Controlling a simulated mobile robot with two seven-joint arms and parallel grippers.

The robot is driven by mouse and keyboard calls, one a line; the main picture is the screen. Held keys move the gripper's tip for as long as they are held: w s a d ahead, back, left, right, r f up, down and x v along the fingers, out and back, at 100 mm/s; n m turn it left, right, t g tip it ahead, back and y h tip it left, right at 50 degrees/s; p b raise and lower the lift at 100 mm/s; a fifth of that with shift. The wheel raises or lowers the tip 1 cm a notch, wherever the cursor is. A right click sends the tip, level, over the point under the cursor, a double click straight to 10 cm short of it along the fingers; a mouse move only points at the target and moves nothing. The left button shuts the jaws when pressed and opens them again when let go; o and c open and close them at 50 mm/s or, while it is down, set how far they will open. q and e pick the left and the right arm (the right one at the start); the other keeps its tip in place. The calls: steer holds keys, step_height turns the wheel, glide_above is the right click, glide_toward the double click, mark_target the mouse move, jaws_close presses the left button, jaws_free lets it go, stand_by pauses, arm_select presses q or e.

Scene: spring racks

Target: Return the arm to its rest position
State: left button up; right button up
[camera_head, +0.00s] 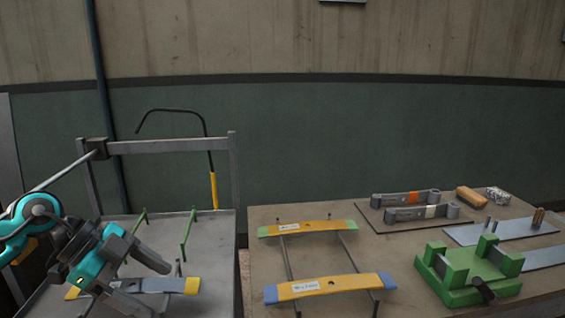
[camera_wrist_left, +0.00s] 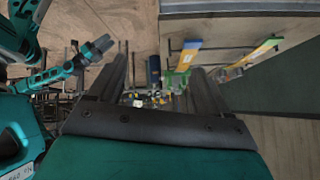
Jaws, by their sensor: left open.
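My left arm comes in from the left in the head view, teal and dark grey. Its left gripper (camera_head: 152,288) is open, fingers apart, over the grey cart at the lower left. My right gripper does not show in the head view.
The table (camera_head: 345,240) carries two orange leaf springs (camera_head: 330,287) on a rack. The cart (camera_head: 165,232) has green-topped posts and a raised rail frame (camera_head: 170,146).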

arm_select(q)
steer(key=w+d+r+n+t+h, duration=0.35)
steer(key=d+r+t+h, duration=0.4)
steer(key=d+t, duration=0.4)
steer(key=s+a+f+n+t+y, duration=0.1)
steer(key=s+a+f+n+y, duration=0.1)
steer(key=a+f+n+y, duration=0.45)
steer(key=s+a+f+n+y, duration=0.3)
steer(key=f+n+y, duration=0.45)
steer(key=y, duration=0.35)
steer(key=s+d+f+m+g+h, duration=0.1)
steer(key=s+d+f+g, duration=0.1)
steer(key=s+f+g, duration=0.6)
steer(key=s+d+f+g+h, duration=0.1)
steer(key=s+f+g, duration=0.25)
steer(key=s, duration=0.75)
steer(key=w+d+f+t+h, duration=0.1)
steer(key=w+d+f+t, duration=0.2)
steer(key=w+f+t, duration=0.4)
steer(key=shift+w+f+m+t+h, duration=0.3)
steer(key=shift+f+m, duration=0.15)
steer(key=shift+f, duration=0.7)
